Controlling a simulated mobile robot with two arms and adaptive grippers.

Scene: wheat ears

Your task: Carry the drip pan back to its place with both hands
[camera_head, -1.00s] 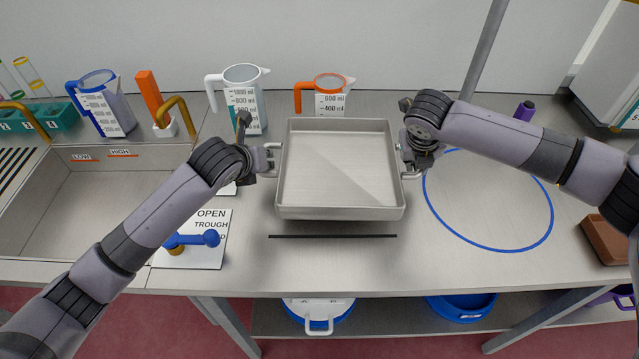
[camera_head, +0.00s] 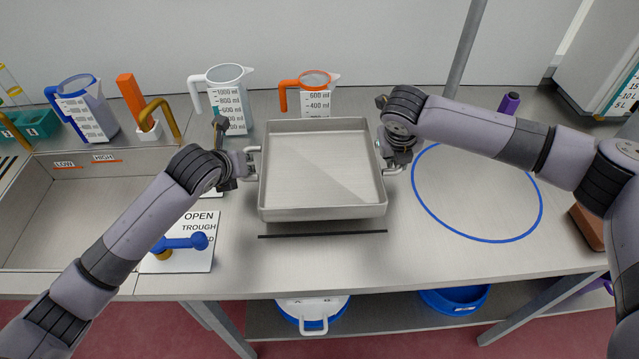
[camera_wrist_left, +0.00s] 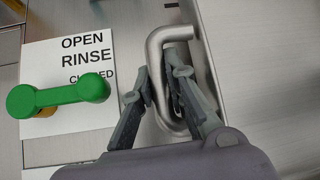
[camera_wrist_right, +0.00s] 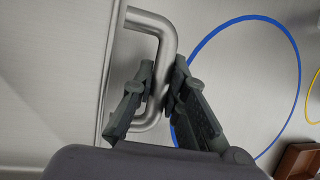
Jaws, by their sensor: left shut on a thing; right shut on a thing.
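The drip pan (camera_head: 322,212) is a shallow, square metal pan with a handle on each side. In the head view it is level and looks empty, in the middle of the bench. My left gripper (camera_head: 250,164) is shut on its left handle, which shows between the fingers in the left wrist view (camera_wrist_left: 158,55). My right gripper (camera_head: 388,168) is shut on its right handle, seen in the right wrist view (camera_wrist_right: 167,60). A shadow lies under the pan's front edge, but I cannot tell how high it is. A black line (camera_head: 322,234) runs on the bench in front of it.
A white-handled jug (camera_head: 228,100) and an orange-handled jug (camera_head: 314,95) stand behind the pan. A blue ring (camera_head: 478,240) marks bare bench at right. A trough (camera_head: 90,215) is at left, with a blue-handled valve plate (camera_head: 200,255). A green-handled valve (camera_wrist_left: 60,95) shows in the left wrist view.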

